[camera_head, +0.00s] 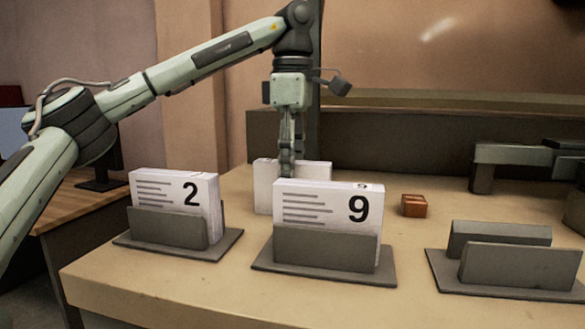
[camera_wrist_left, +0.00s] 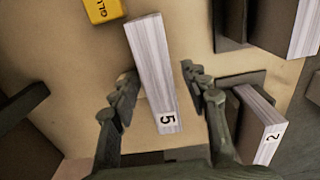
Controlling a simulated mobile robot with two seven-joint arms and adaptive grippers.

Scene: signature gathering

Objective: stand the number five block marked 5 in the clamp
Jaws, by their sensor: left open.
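The number five block (camera_wrist_left: 153,60) is a white stack of sheets with a small 5 on its edge, seen from above in the left wrist view. In the head view, a white block (camera_head: 263,190) stands behind the 9 block, partly hidden, its number unseen. My left gripper (camera_head: 287,165) points down over it. Its open fingers (camera_wrist_left: 160,90) lie on either side of the five block, with a visible gap at the right finger. An empty grey clamp (camera_head: 515,266) with two upright plates stands at the front right. My right gripper is not in view.
The 2 block (camera_head: 170,193) and 9 block (camera_head: 325,208) stand in grey clamps at the front left and middle. A small brown block (camera_head: 413,206) lies right of the 9. A grey structure (camera_head: 520,155) is at the back right. Bare table (camera_head: 420,235) lies between clamps.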

